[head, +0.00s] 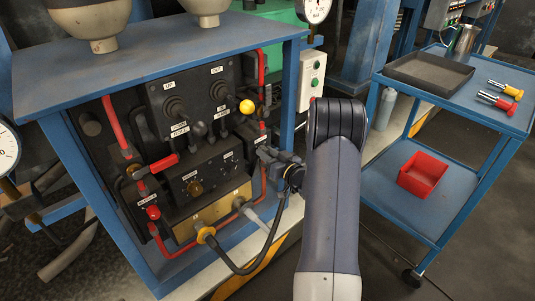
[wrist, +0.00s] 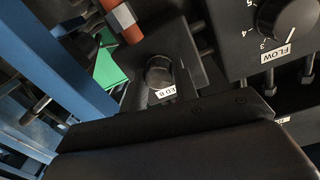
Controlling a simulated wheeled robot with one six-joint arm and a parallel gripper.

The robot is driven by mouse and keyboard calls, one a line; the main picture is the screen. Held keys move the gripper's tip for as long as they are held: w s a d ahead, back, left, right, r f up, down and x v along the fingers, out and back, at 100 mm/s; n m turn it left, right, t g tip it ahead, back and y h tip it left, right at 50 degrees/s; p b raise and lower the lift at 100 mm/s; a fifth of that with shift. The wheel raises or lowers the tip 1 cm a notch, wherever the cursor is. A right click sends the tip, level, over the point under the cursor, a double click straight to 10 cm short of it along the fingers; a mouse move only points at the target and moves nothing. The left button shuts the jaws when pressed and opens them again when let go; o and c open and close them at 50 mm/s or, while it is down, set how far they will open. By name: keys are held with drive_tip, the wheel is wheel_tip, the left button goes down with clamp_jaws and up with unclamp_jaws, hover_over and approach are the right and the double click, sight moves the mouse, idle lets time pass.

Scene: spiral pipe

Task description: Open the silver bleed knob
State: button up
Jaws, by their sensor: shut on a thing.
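The silver bleed knob (wrist: 160,72) shows in the wrist view as a round, dark-looking cap with a lighter rim. A white label partly reading "ED B" (wrist: 166,92) is beside it. My gripper (wrist: 172,115) fills the lower part of that view as a broad dark shape right by the knob. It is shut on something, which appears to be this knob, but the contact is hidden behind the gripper. In the head view my gripper (head: 268,156) is at the right side of the black control panel, where my arm and the gripper cover the knob.
A "FLOW" dial (wrist: 287,17), a red pipe (wrist: 122,18) and a blue frame post (wrist: 62,55) are close by. The panel also has a yellow ball knob (head: 247,107) and a red knob (head: 153,212). A blue cart (head: 420,215) stands at right.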

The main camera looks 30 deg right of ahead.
drive_tip(key=shift+c, duration=1.2)
drive_tip(key=shift+m+p, duration=0.3)
drive_tip(key=m+p, duration=0.2)
drive_tip(key=shift+r+m, duration=0.15)
drive_tip(key=shift+m, duration=0.25)
drive_tip(key=m+p, duration=0.3)
drive_tip(key=m, duration=0.2)
drive_tip(key=shift+d, duration=0.1)
drive_tip(key=m+p, duration=0.3)
drive_tip(key=m, duration=0.1)
drive_tip(key=shift+m, duration=0.4)
drive_tip(key=shift+f+m+g+p, duration=0.15)
drive_tip(key=shift+m+p, duration=0.3)
drive_tip(key=shift+m, duration=0.6)
drive_tip(key=shift+f+m+g+p, duration=0.15)
drive_tip(key=shift+m+p, duration=0.3)
drive_tip(key=shift+m, duration=0.6)
